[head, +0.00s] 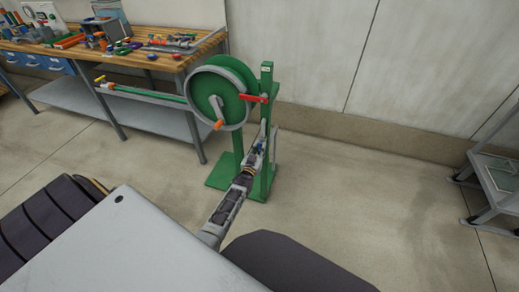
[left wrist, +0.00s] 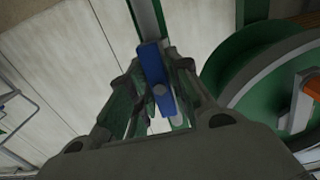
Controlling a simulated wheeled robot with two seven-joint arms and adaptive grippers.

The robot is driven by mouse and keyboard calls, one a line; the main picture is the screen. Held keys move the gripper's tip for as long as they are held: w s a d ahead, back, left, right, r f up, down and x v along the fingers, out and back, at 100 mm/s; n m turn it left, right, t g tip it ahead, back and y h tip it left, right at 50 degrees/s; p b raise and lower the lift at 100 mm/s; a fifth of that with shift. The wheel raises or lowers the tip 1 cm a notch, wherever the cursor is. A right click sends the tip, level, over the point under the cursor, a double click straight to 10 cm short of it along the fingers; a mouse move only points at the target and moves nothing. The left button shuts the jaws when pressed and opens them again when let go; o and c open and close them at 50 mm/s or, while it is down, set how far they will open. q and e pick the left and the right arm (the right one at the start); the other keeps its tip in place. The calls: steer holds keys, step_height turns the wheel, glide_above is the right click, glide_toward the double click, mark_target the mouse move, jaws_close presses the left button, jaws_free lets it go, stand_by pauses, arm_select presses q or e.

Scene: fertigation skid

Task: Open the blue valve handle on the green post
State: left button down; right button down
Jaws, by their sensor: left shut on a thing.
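The green post (head: 267,82) stands upright on a green base plate (head: 222,176), beside a hose reel. My left gripper (head: 259,146) reaches the lower part of the post. In the left wrist view the blue valve handle (left wrist: 153,68) lies between the two fingers of my left gripper (left wrist: 157,78), which is shut on it. The handle appears as a flat blue bar, slightly tilted in that view, with a round grey pivot. In the head view the gripper mostly hides the handle. My right gripper is not in view.
A red handle (head: 250,98) sits higher on the post. The green hose reel (head: 222,92) with an orange knob is close at left. A workbench (head: 130,62) with tools stands behind at left, and a grey cart (head: 492,180) at right. Floor between post and cart is clear.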

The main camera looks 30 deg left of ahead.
arm_select(q)
steer(key=shift+f, duration=0.1)
steer(key=c, duration=1.4)
jaws_free()
steer(key=shift+v, duration=6.05)
